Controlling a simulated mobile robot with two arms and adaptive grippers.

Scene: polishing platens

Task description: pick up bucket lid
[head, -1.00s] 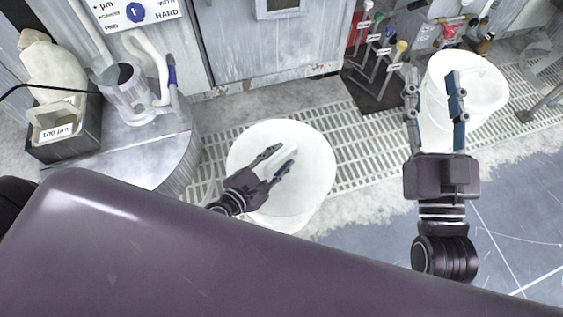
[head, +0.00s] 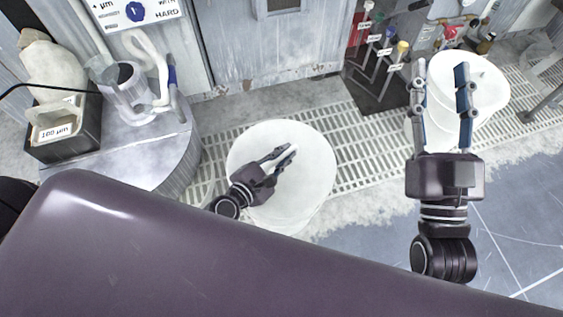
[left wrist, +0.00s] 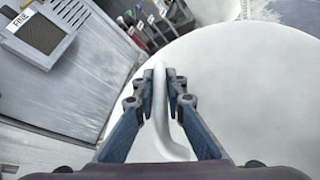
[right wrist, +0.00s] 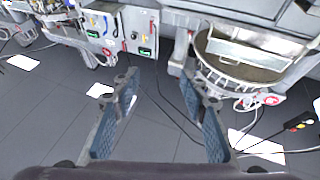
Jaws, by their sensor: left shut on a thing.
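The white round bucket lid (head: 310,160) lies on top of a white bucket on the grated floor, in the middle of the head view. The lid fills the right of the left wrist view (left wrist: 260,90). A raised white handle (left wrist: 162,110) stands up from it. My left gripper (head: 285,152) is over the lid, shut on the handle, with one finger on each side of it in the left wrist view (left wrist: 162,85). My right gripper (head: 441,75) is open and empty, far to the right of the lid; its fingers are wide apart in the right wrist view (right wrist: 165,90).
Another white bucket (head: 490,85) stands at the right, partly behind my right gripper. A round grey drum (head: 150,160) with a metal jug (head: 128,95) stands left of the lid. A rack with coloured valves (head: 380,80) is at the back. Floor at lower right is clear.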

